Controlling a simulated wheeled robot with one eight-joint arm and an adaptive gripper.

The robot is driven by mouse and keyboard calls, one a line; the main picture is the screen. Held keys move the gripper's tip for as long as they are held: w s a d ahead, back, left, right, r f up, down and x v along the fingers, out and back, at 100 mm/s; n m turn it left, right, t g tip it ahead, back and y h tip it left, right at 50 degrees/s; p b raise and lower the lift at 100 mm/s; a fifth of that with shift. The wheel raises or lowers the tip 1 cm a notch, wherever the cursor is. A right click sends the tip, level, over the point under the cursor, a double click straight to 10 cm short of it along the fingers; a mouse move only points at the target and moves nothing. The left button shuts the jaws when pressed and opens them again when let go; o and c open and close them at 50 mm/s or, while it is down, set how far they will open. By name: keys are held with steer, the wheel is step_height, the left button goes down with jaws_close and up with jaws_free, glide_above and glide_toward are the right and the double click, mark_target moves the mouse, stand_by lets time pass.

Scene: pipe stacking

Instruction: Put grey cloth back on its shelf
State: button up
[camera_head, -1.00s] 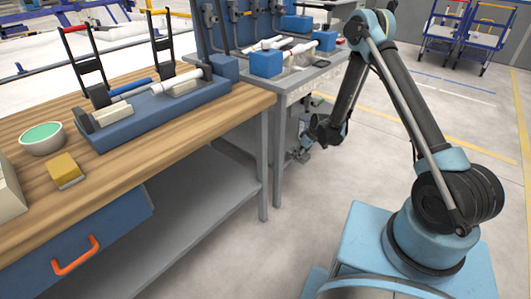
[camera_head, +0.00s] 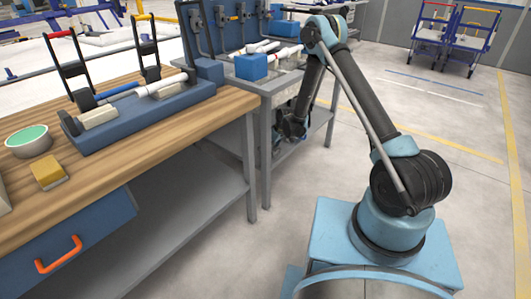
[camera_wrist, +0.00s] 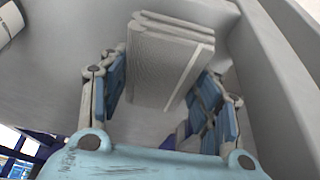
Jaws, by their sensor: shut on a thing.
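The grey cloth (camera_wrist: 163,58) is a folded, ribbed block with a pale stripe near its right edge, seen in the wrist view. My gripper (camera_wrist: 164,78) is shut on it, with blue finger pads on its left and right sides. In the head view my gripper (camera_head: 282,136) is low beside the grey workbench (camera_head: 268,86), below its top. The cloth cannot be made out there. Grey shelf-like surfaces surround the cloth in the wrist view; I cannot tell whether it touches them.
The wooden workbench (camera_head: 215,112) stands at left, with a blue pipe fixture (camera_head: 130,128), a green-filled bowl (camera_head: 30,140) and a yellow block (camera_head: 48,174) on it. A blue box (camera_head: 250,67) sits on the grey bench. Open floor (camera_head: 450,115) lies to the right.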

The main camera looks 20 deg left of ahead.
mark_target(274, 149)
steer(key=shift+w+a, duration=0.2)
steer(key=shift+a, duration=0.6)
steer(key=x, duration=0.2)
steer(key=shift+f, duration=0.9)
steer(key=o, duration=1)
steer(key=shift+o, duration=0.2)
steer(key=v, duration=1.2)
steer(key=shift+r, duration=0.1)
